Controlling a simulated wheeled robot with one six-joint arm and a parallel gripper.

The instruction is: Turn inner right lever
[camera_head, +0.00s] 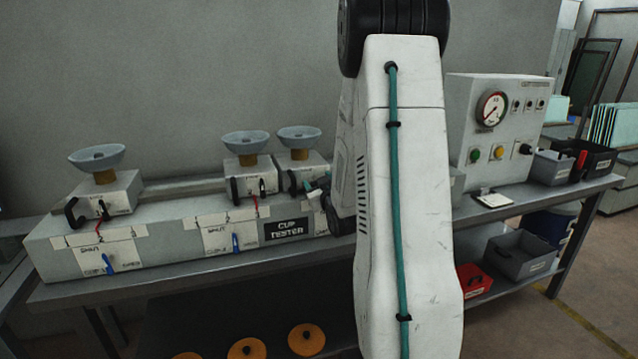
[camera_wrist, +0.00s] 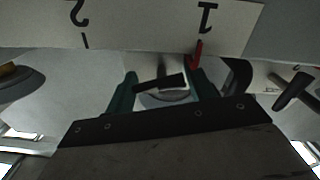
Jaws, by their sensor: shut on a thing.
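The cup tester bench (camera_head: 180,222) carries stations with grey cups and small black levers. My gripper (camera_head: 319,186) is at the front of the third station from the left (camera_head: 302,163), and my arm hides what lies right of it. In the wrist view, the two teal fingertips of my gripper (camera_wrist: 161,88) are on either side of a black lever handle (camera_wrist: 160,83), shut on it. The handle looks slightly tilted, in front of a round grey plate. In the head view the contact is too small to make out.
A red tab (camera_wrist: 197,54) is close to one finger. Another black lever (camera_wrist: 294,90) stands to the right in the wrist view. The gauge box (camera_head: 494,125) and dark bins (camera_head: 552,167) stand right of my arm. Blue levers (camera_head: 235,242) are on the bench front.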

